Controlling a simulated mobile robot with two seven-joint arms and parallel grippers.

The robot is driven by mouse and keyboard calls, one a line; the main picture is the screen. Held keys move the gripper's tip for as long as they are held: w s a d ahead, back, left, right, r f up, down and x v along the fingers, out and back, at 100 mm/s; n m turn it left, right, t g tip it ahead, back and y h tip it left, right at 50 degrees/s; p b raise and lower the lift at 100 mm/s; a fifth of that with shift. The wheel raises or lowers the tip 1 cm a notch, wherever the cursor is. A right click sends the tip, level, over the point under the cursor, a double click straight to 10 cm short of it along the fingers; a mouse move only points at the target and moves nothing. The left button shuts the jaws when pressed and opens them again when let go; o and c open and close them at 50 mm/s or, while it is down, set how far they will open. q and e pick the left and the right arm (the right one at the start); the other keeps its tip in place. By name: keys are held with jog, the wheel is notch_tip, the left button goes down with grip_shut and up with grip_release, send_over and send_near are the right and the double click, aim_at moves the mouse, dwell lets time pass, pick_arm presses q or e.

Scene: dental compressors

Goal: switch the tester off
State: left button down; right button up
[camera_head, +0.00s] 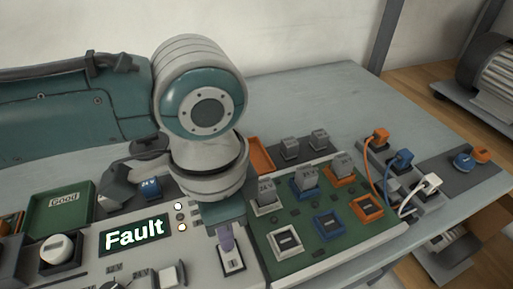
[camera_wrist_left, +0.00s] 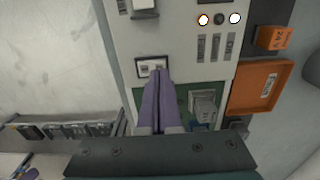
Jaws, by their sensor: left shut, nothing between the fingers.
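The tester (camera_head: 95,265) is a light grey panel with a display (camera_head: 134,235) reading "Fault". A small column of indicator lights (camera_head: 181,217) sits beside the display; in the wrist view two lights glow white and the one between them is dark. A dark-framed white switch (camera_head: 232,261) is at the panel's right part; it also shows in the left wrist view (camera_wrist_left: 152,66). My left gripper (camera_head: 226,246) points down at this switch, its purple fingers (camera_wrist_left: 156,80) shut and empty. The tips overlap the switch's near edge; I cannot tell whether they touch it. My right gripper is not in view.
A green board (camera_head: 300,238) with several relay blocks in coloured sockets lies right of the tester. A green "Good" tray (camera_head: 40,217) is at left, and an orange tray (camera_head: 260,153) behind. Plugs with cords (camera_head: 403,159) stand at right. The table's far right (camera_head: 340,90) is clear.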

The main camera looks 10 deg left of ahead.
pick_arm(q)
jog(key=shift+f+b, duration=0.6)
jog(key=shift+f, duration=0.35)
dwell(0.4)
jog(key=shift+r, duration=0.1)
notch_tip(320, 180, up, 7)
jog(key=p, duration=0.8)
dwell(0.3)
